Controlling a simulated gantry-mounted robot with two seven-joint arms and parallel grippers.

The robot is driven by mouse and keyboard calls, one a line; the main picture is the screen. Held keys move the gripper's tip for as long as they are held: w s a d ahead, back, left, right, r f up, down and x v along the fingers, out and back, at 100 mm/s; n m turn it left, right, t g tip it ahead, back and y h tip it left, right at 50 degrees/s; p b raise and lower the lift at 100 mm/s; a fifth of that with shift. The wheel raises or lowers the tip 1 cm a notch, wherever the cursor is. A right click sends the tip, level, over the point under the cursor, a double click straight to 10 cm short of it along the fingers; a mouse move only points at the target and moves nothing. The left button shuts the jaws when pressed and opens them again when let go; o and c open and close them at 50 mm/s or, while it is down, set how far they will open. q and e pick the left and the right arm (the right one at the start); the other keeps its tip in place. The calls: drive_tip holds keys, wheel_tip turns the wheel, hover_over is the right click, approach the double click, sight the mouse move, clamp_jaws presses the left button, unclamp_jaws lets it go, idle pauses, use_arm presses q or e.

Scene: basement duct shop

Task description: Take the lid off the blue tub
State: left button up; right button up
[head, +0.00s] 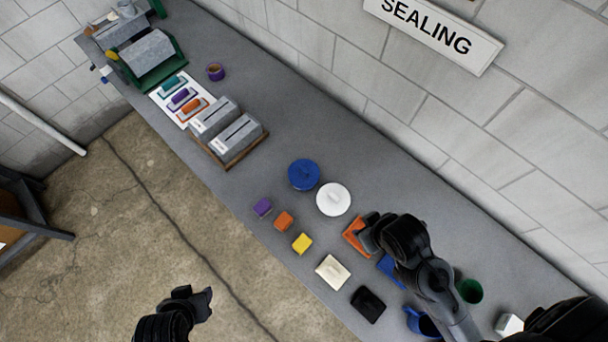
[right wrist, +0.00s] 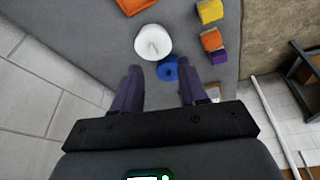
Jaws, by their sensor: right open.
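The blue tub (head: 303,175) stands on the grey bench, and its round blue top with a small raised knob faces up. It also shows in the right wrist view (right wrist: 168,70), partly behind the white round tub in front of it. My right gripper (head: 368,234) is open and empty, above the bench to the right of the blue tub. In the right wrist view the blue tub shows between its two fingers (right wrist: 158,72), farther off and apart from them. My left gripper (head: 198,298) is over the floor, off the bench's front edge; its jaw state is unclear.
A white round tub (head: 334,199) stands close beside the blue one. Purple (head: 262,207), orange (head: 284,221) and yellow (head: 302,243) blocks lie along the front edge. Grey boxes (head: 237,138) stand to the left. The bench behind the blue tub is clear up to the wall.

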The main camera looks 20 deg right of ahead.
drive_tip(key=o, duration=0.6)
drive_tip(key=shift+o, duration=0.2)
drive_tip(key=shift+w+r, duration=0.1)
